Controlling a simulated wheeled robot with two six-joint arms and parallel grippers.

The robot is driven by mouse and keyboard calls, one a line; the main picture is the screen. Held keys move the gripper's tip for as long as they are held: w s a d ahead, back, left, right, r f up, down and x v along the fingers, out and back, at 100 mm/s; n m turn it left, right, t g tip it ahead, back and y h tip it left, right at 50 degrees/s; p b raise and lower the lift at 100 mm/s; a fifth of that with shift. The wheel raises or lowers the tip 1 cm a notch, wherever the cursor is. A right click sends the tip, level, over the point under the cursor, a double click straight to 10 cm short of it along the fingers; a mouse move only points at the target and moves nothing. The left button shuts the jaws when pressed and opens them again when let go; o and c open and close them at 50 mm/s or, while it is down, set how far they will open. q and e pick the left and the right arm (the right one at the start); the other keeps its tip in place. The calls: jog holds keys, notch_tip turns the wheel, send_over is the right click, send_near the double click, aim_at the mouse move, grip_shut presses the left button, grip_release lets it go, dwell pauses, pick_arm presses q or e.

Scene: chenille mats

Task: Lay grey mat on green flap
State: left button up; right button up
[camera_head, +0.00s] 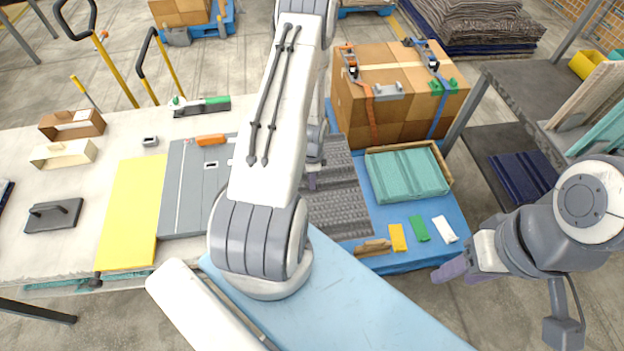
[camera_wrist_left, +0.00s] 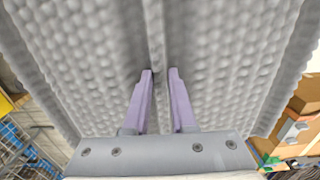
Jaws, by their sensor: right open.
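The grey mat (camera_head: 345,205) is a dark grey, nubbly textile over the blue table, partly hidden behind my left arm. In the left wrist view the grey mat (camera_wrist_left: 225,60) fills most of the picture, with a ridge running between the fingers. My left gripper (camera_head: 312,180) is at the mat; in the wrist view its purple fingers (camera_wrist_left: 160,75) are close together around that ridge. A folded teal-green textile (camera_head: 408,175), likely the green flap, lies in a shallow cardboard tray right of the mat. My right gripper (camera_head: 455,268) is open and empty, beyond the table's front right edge.
Cardboard boxes (camera_head: 395,95) with straps stand behind the teal textile. A brown brush (camera_head: 372,247), a yellow card (camera_head: 398,238), a green card (camera_head: 419,229) and a white card (camera_head: 444,229) lie along the front. A yellow mat (camera_head: 134,212) and a grey board (camera_head: 185,190) lie left.

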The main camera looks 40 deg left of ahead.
pick_arm(q)
jog(key=o, duration=0.4)
jog(key=shift+r, duration=0.1)
jog(key=shift+r+p, duration=4.1)
jog(key=shift+r, duration=2.35)
